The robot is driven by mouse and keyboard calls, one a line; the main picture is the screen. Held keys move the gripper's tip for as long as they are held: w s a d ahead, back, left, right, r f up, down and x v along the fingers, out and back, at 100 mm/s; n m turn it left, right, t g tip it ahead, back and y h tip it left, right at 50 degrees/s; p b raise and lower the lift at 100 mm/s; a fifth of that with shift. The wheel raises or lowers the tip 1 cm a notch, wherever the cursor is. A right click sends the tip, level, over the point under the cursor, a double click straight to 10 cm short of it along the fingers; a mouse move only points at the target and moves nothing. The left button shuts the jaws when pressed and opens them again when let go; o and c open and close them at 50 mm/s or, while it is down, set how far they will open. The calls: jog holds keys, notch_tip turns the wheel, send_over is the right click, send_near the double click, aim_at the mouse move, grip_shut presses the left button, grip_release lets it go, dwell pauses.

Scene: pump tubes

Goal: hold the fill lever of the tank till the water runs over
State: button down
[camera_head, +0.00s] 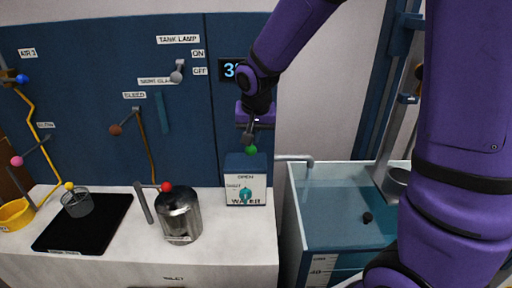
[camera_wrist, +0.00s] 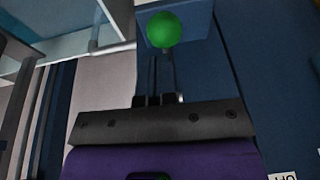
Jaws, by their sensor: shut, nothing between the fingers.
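The tank (camera_head: 293,215) stands right of the counter, a clear-walled box with bluish water inside and a scale reading 40 on its front. A grey spout (camera_head: 307,160) reaches over its left rim; no stream shows from it. A green ball knob (camera_head: 251,150) sits at the top of the blue box marked WATER (camera_head: 233,163); it looks like the fill lever's end, its stem hidden. My gripper (camera_head: 248,136) is shut and empty, pointing down just above the green knob. In the wrist view, the green knob (camera_wrist: 164,29) lies beyond the fingertips (camera_wrist: 160,60); contact cannot be told.
A metal canister (camera_head: 180,216) with a red-knobbed lever stands to the left, beside a black plate (camera_head: 98,235) bearing a glass cup. The blue wall panel (camera_head: 70,80) carries several levers. A dark ball (camera_head: 368,217) is in the tank.

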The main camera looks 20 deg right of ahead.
jog(key=s+v, duration=0.1)
jog(key=v, duration=0.8)
jog(key=shift+s+a+f, duration=0.2)
jog(key=shift+s+a, duration=0.2)
jog(key=shift+s, duration=0.05)
jog(key=s+d+r+n+t, duration=0.1)
jog(key=s+d+r+n, duration=0.1)
jog(key=s, duration=0.8)
jog(key=s+d+r+n+t, duration=0.1)
jog(key=s+d+r, duration=0.4)
jog(key=s, duration=0.6)
jog(key=shift+s+d+n+y, duration=0.2)
jog(key=shift+d+n+y, duration=0.15)
jog(key=shift+n, duration=0.35)
